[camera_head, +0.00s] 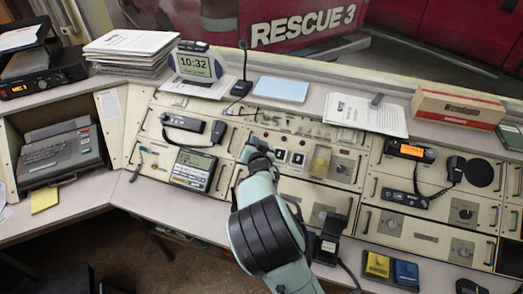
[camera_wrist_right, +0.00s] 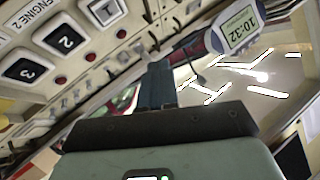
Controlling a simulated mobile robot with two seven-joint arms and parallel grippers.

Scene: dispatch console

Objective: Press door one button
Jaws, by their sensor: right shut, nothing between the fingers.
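The control panel (camera_head: 325,187) carries a row of square black buttons in light frames. In the right wrist view I read button 2 (camera_wrist_right: 65,39) and button 3 (camera_wrist_right: 24,70). A further button (camera_wrist_right: 105,10) in the same row is cut by the top edge, its number unreadable; by its place it is the door one button. In the head view two buttons show just right of my right gripper (camera_head: 256,148); the first one seems hidden behind it. The right gripper (camera_wrist_right: 158,85) is shut and empty, close to the panel. I cannot tell whether it touches. My left gripper is not in view.
A yellow-covered control (camera_head: 320,161) sits right of the buttons. A keypad unit (camera_head: 194,170) and a handset (camera_head: 183,122) lie to the left. A clock reading 10:32 (camera_head: 195,65) stands behind. Handles and small red lamps (camera_wrist_right: 90,56) stick out nearby.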

